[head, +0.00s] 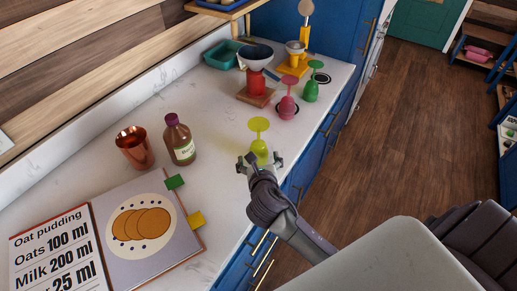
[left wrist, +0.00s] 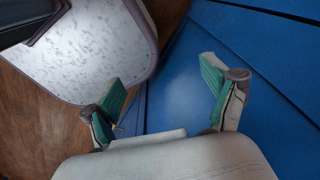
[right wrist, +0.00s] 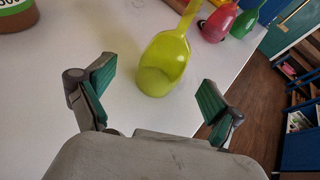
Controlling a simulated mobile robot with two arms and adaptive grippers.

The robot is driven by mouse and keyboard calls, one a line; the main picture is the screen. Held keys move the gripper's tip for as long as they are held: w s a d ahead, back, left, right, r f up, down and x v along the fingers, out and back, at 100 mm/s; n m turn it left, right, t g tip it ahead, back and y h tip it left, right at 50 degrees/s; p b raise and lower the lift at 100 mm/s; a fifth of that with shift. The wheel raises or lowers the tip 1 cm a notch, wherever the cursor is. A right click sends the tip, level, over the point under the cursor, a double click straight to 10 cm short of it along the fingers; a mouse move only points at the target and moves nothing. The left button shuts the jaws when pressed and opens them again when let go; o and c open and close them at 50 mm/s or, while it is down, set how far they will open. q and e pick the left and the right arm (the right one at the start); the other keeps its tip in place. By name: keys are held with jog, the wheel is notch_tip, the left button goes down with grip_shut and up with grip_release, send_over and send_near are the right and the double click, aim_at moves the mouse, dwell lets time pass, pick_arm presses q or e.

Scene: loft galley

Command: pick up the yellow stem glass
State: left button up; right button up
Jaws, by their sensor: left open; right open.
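The yellow stem glass (head: 259,147) stands upside down on the white counter, its round foot at the top. It also shows in the right wrist view (right wrist: 162,62), where its bowl is ahead of and between the open fingers. My right gripper (head: 260,163) is open at the counter's front edge side, just short of the glass. I see no finger closed on it. My left gripper (left wrist: 163,80) is open and empty in the left wrist view, facing blue panels. It does not show in the head view.
Behind the glass stand a pink glass (head: 288,106) and a green glass (head: 311,90), both upside down. A brown bottle (head: 179,141), a copper cup (head: 134,148) and an open book (head: 147,228) lie left. Counter around the yellow glass is clear.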

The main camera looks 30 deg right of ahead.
aim_at(258, 151)
jog(key=shift+p+x, duration=0.5)
jog(key=shift+x, duration=2.3)
jog(key=shift+s+d+f, duration=0.15)
jog(key=shift+s+d, duration=0.05)
jog(key=shift+c, duration=0.3)
jog(key=c, duration=1.3)
